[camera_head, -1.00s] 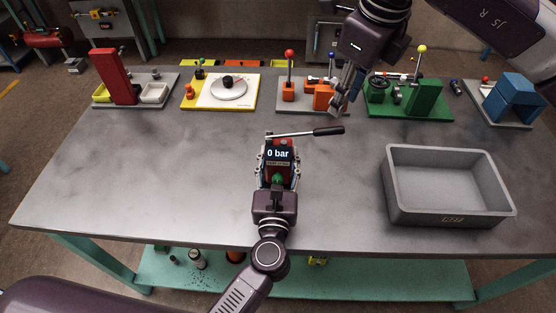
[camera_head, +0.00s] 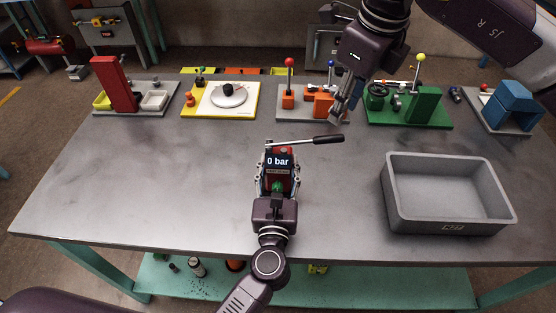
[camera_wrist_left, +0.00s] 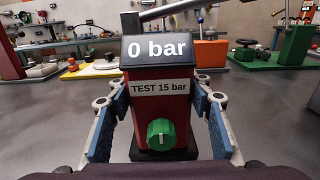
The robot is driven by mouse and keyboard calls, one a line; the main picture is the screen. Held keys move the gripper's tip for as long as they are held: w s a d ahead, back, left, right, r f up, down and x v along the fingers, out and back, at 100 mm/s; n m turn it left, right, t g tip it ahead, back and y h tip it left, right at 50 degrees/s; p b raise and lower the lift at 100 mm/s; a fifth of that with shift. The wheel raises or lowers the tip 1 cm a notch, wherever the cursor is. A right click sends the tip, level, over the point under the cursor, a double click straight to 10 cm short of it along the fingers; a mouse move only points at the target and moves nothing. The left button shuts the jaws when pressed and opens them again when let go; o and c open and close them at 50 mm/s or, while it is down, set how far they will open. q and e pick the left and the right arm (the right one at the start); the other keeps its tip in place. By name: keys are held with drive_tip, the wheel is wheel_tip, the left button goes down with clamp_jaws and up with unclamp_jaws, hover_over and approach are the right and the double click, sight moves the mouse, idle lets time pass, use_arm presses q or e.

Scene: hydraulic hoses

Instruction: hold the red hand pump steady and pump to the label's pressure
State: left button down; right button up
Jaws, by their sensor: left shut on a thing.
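The red hand pump (camera_head: 278,172) stands on the table in front of me, its display reading "0 bar". In the left wrist view the red pump (camera_wrist_left: 160,112) has a label (camera_wrist_left: 159,87) reading "TEST 15 bar" and a green knob (camera_wrist_left: 161,134) low on its front. My left gripper (camera_head: 276,180) is shut on the pump body, with blue finger pads on both sides. The pump lever (camera_head: 316,140) points to the right, with a black grip at its end. My right gripper (camera_head: 337,113) is above and beyond the lever grip, apart from it; its finger gap is unclear.
A grey bin (camera_head: 450,196) stands at the right. Along the back edge are a red-post fixture (camera_head: 113,84), a white plate with a disc (camera_head: 225,97), an orange lever fixture (camera_head: 322,104), a green fixture (camera_head: 424,98) and a blue one (camera_head: 511,105). The table's left is clear.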

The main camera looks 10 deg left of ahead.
drive_tip(key=c, duration=0.5)
drive_tip(key=shift+m, duration=0.6)
drive_tip(key=shift+c, duration=1.1)
drive_tip(key=shift+d+r+m, duration=0.1)
drive_tip(key=shift+m, duration=0.5)
clamp_jaws()
drive_tip(key=d+r+m+y, duration=0.2)
drive_tip(key=m+y, duration=0.1)
drive_tip(key=m, duration=0.9)
drive_tip(key=d+r+m+g+y, duration=0.1)
drive_tip(key=d+r+m+y, duration=0.1)
drive_tip(key=m, duration=1.1)
drive_tip(key=shift+d+r+y, duration=0.15)
drive_tip(key=shift+d+y, duration=0.2)
drive_tip(key=shift+y, duration=0.05)
